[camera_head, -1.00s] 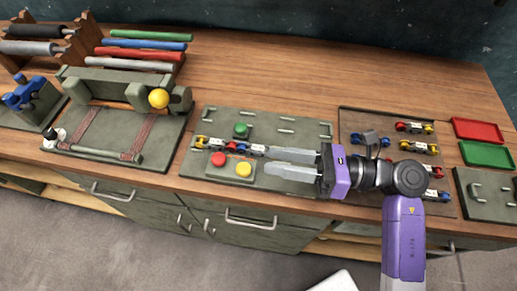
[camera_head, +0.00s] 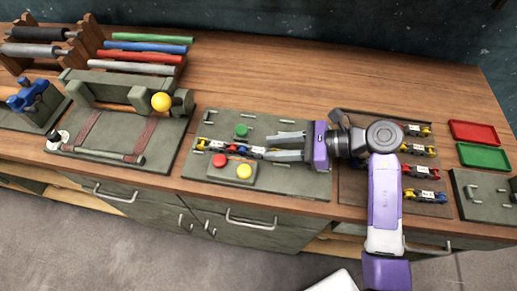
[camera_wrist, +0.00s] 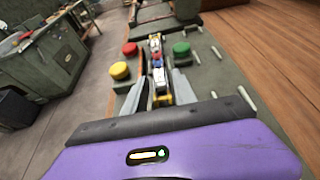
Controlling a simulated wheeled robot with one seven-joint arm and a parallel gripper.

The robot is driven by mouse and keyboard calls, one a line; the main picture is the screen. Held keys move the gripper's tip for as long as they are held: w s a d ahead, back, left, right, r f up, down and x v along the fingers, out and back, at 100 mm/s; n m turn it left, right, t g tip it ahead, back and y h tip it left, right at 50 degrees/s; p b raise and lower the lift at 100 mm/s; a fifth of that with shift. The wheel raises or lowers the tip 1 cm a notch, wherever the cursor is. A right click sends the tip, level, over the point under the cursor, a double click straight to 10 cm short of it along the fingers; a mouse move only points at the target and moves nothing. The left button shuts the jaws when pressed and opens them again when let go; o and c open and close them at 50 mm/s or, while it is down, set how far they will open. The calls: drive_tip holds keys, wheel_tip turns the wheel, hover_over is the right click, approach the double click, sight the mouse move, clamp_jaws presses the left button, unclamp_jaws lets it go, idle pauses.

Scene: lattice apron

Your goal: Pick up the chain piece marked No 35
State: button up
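My gripper (camera_head: 275,147) is low over the grey-green board (camera_head: 300,181), its two fingers apart and pointing left in the head view. A row of linked chain pieces (camera_head: 228,147) with yellow, red and blue rollers and white labels lies on the board. Its right end reaches the fingertips. In the wrist view the chain row (camera_wrist: 157,62) runs away from my gripper (camera_wrist: 162,85), and its near end lies between the fingers. I see no clear grip on it. The No 35 mark is not readable in any view.
Loose chain pieces (camera_head: 420,171) lie on the brown tray (camera_head: 351,190) at right, partly hidden by my arm. A red button (camera_head: 219,160), yellow button (camera_head: 244,171) and green button (camera_head: 241,131) flank the row. Red and green trays (camera_head: 473,132) stand far right.

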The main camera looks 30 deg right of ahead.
sight(261, 150)
drive_tip(key=p+x, duration=0.1)
drive_tip(key=x, duration=0.4)
drive_tip(key=shift+s+f, duration=0.1)
drive_tip(key=shift+f, duration=0.05)
drive_tip(key=shift+c, duration=0.2)
clamp_jaws()
